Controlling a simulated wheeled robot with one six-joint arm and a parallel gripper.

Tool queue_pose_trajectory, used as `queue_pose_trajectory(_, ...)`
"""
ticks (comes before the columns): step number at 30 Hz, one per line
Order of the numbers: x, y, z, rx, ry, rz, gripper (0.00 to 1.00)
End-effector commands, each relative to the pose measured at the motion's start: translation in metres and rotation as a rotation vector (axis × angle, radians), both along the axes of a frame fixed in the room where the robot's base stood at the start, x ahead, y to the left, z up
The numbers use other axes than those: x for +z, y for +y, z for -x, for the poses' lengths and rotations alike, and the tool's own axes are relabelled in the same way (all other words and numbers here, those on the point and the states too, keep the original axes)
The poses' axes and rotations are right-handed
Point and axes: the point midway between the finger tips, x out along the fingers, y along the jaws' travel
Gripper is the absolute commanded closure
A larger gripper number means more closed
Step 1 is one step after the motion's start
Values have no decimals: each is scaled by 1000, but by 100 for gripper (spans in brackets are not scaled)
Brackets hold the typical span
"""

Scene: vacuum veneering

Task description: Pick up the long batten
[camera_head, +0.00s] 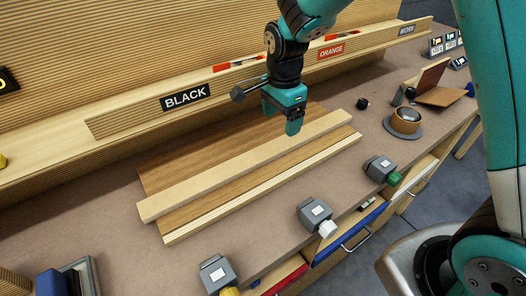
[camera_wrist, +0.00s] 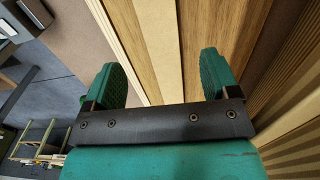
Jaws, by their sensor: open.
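The long batten (camera_head: 240,167) is a pale, flat wood strip. It lies lengthwise on a brown wood panel (camera_head: 200,163) on the bench, running from lower left to upper right in the head view. My gripper (camera_head: 281,119) is open and points down over the right part of the batten. In the wrist view the pale batten (camera_wrist: 158,40) runs between the two spread fingers of my gripper (camera_wrist: 160,72). Nothing is held. I cannot tell how high the fingertips are above the batten.
Clamp-like grey blocks with a green (camera_head: 381,169), a white (camera_head: 315,214) and a yellow knob (camera_head: 217,274) line the front edge. A raised ledge with BLACK (camera_head: 186,96) and ORANGE (camera_head: 331,51) labels runs behind. A round brown pot (camera_head: 406,119) stands at right.

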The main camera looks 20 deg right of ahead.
Motion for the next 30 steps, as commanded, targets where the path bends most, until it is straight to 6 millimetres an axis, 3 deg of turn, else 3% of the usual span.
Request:
queue_pose_trajectory(3,-18,0,0,0,2,1,19)
queue_pose_trajectory(11,-38,-2,0,1,3,0,19)
queue_pose_trajectory(18,-73,-4,-1,1,2,0,19)
queue_pose_trajectory(27,-80,-4,-2,2,-2,-2,19)
queue_pose_trajectory(30,-80,-4,-2,2,-1,-1,40)
